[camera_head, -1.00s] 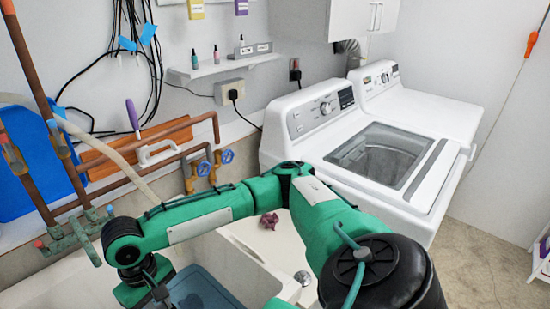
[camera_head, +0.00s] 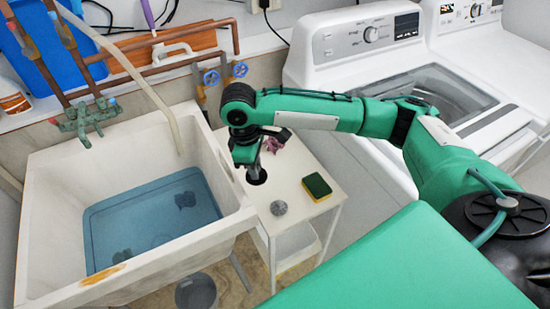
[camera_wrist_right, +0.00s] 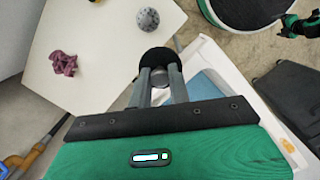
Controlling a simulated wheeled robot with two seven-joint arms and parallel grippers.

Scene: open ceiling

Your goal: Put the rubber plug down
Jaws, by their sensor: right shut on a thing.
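My right gripper (camera_head: 249,163) points down over the left side of the small white table, near its edge with the sink. It is shut on the round black rubber plug (camera_head: 257,178). In the right wrist view the fingers (camera_wrist_right: 160,82) pinch a grey part of the plug, and its black disc (camera_wrist_right: 157,56) shows beyond them, overlapping the table's edge. I cannot tell whether the plug touches the tabletop. The white table (camera_head: 300,205) also shows in the wrist view (camera_wrist_right: 100,80).
A crumpled purple cloth (camera_head: 273,144), a green and yellow sponge (camera_head: 317,186) and a grey round ball-like thing (camera_head: 278,208) are on the table. The white sink (camera_head: 40,215) holds bluish water. The washing machine (camera_head: 340,75) stands behind. The tabletop has bare room between the items.

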